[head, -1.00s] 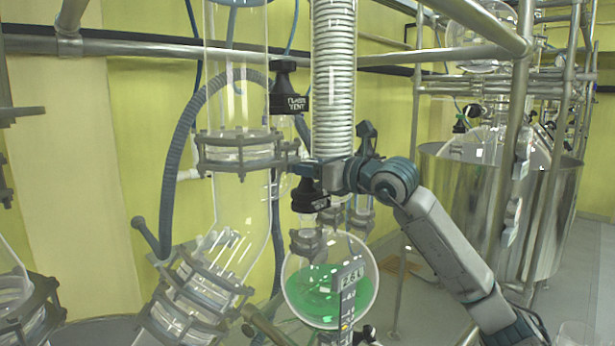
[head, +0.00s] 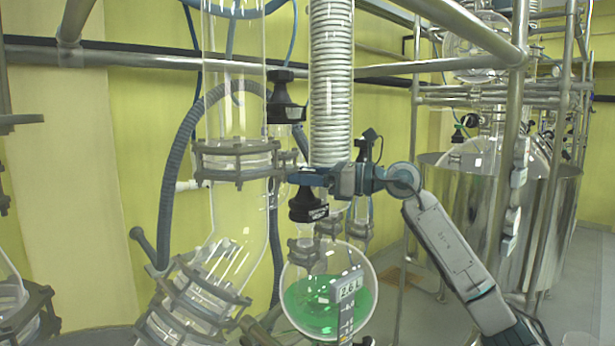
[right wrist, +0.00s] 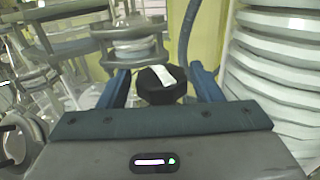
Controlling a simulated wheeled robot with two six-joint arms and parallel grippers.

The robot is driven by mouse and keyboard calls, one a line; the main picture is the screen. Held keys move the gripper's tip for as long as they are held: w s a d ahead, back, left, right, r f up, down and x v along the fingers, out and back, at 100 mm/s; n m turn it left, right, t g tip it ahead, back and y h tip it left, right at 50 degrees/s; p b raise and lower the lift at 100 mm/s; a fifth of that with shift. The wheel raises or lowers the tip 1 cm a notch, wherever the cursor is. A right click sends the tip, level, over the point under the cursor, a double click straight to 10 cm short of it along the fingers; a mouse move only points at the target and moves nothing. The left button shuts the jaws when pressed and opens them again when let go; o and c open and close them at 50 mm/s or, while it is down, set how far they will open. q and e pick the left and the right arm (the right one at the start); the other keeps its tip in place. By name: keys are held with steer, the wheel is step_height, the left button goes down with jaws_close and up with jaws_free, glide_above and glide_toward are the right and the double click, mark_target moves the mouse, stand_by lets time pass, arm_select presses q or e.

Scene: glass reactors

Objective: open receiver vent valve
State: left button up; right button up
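A black valve knob (head: 308,205) with a small pale label stands above the round receiver flask (head: 370,292), which holds green liquid. My right gripper (head: 312,178) reaches it from the right, at the level of the knob's top. In the right wrist view, the same knob (right wrist: 158,92) with its white label lies between the two blue fingers of the right gripper (right wrist: 160,85). The fingers are apart, with a narrow gap on each side of the knob. Whether either finger touches it is hard to tell. My left gripper is not in view.
A second black knob (head: 286,103) is higher up, between a clear glass column (head: 234,100) and the white coil condenser (head: 331,80). A grey flange clamp (head: 237,160) is close left of my gripper. Metal pipes (head: 440,63) and a steel vessel (head: 465,210) stand to the right.

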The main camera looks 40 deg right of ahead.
steer(key=shift+w+a+f+m+t+h+p, duration=0.1)
steer(key=shift+w+a+m+t+h+p, duration=0.1)
steer(key=shift+m+t+h+p, duration=0.25)
steer(key=shift+w+a+m+t+h+p, duration=0.1)
steer(key=shift+w+m+t+h+p, duration=0.2)
steer(key=shift+h, duration=0.25)
steer(key=shift+s+m+t+h, duration=0.15)
steer(key=shift+m+t+h, duration=0.15)
steer(key=shift+h, duration=0.3)
steer(key=shift+s+d+m+t+h+p, duration=0.1)
steer(key=shift+s+m+t+h+p, duration=0.1)
steer(key=shift+m+h, duration=0.35)
steer(key=shift+s+m+t+h+p, duration=0.15)
steer(key=shift+m+h, duration=0.25)
steer(key=shift+h, duration=0.25)
steer(key=m+h, duration=0.2)
steer(key=h, duration=0.1)
steer(key=shift+w+t, duration=0.25)
steer(key=shift+t, duration=0.05)
steer(key=shift+m+h+p, duration=0.5)
steer(key=shift+m+h, duration=0.7)
steer(key=shift+h, duration=0.7)
steer(key=shift+d, duration=0.1)
steer(key=shift+c, duration=0.4)
